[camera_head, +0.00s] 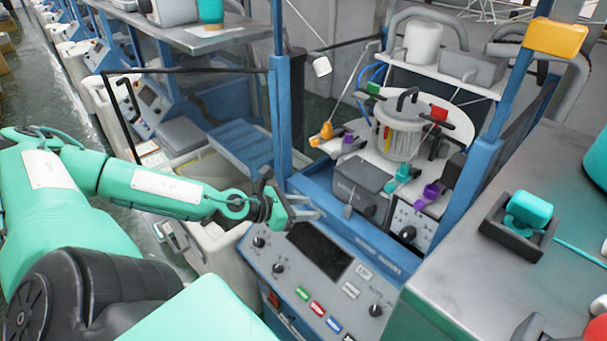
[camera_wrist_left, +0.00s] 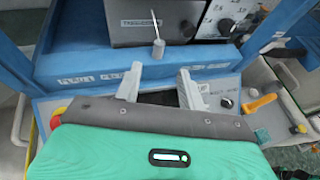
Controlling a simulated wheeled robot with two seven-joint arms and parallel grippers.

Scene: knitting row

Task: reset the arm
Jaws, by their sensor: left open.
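My left arm is green and comes in from the left in the head view. Its left gripper (camera_head: 303,212) is above the machine's control panel (camera_head: 325,290), near the panel's upper left edge. In the left wrist view the left gripper (camera_wrist_left: 161,88) shows two pale fingers spread apart with nothing between them. Beyond the fingertips is a blue ledge (camera_wrist_left: 85,68) with a small grey lever (camera_wrist_left: 158,48) standing in front of a dark box. The lever (camera_head: 348,211) also shows in the head view, to the right of the gripper.
A blue post (camera_head: 281,120) stands just behind the left gripper. A grey table (camera_head: 545,270) on the right bears a dark tray (camera_head: 497,228) with a teal spool (camera_head: 530,208).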

